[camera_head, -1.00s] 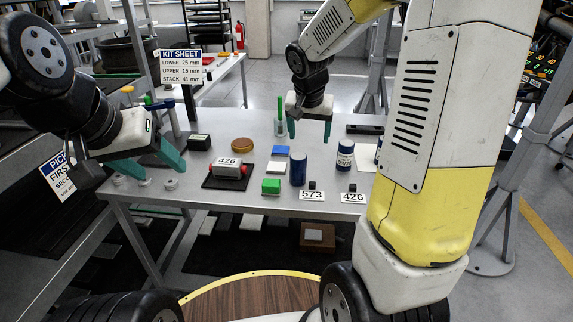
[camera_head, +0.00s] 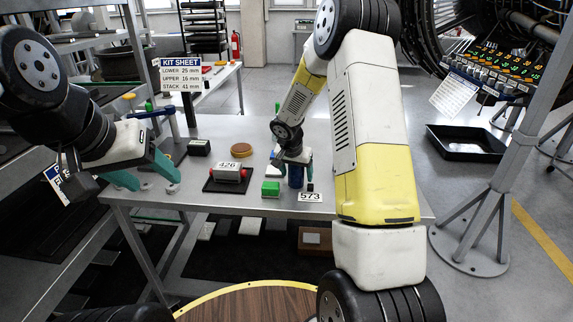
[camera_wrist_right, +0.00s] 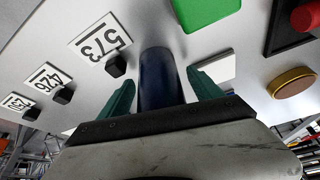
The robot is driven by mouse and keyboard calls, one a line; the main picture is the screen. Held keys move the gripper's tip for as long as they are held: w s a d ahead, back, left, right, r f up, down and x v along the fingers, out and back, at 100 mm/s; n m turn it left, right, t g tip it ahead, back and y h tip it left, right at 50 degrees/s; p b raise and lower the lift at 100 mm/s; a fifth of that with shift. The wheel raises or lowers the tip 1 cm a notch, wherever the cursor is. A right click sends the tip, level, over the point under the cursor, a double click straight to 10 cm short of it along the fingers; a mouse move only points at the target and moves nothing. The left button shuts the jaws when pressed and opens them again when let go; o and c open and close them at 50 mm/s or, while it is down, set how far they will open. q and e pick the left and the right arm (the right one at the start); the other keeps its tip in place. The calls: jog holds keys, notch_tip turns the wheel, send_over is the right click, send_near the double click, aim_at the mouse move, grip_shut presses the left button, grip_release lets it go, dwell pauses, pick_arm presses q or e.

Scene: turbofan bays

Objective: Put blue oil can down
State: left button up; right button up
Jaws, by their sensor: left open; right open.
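The blue oil can (camera_head: 295,177) is a dark blue cylinder standing on the grey table, beside the 573 label (camera_head: 310,197). My right gripper (camera_head: 293,164) is open over it, with a teal finger on each side. In the right wrist view the can (camera_wrist_right: 160,78) sits between the spread fingers; I cannot tell whether either touches it. My right arm and gripper hide part of the can in the head view. My left gripper (camera_head: 146,176) is open and empty at the table's left end.
A green block (camera_head: 271,188) stands just left of the can. My right arm covers the table's right part. A black tray (camera_head: 465,143) lies on the floor at right.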

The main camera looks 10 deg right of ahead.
jog(key=shift+w+d+f, duration=0.15)
jog(key=shift+w+f, duration=0.15)
jog(key=shift+f, duration=0.3)
grip_shut()
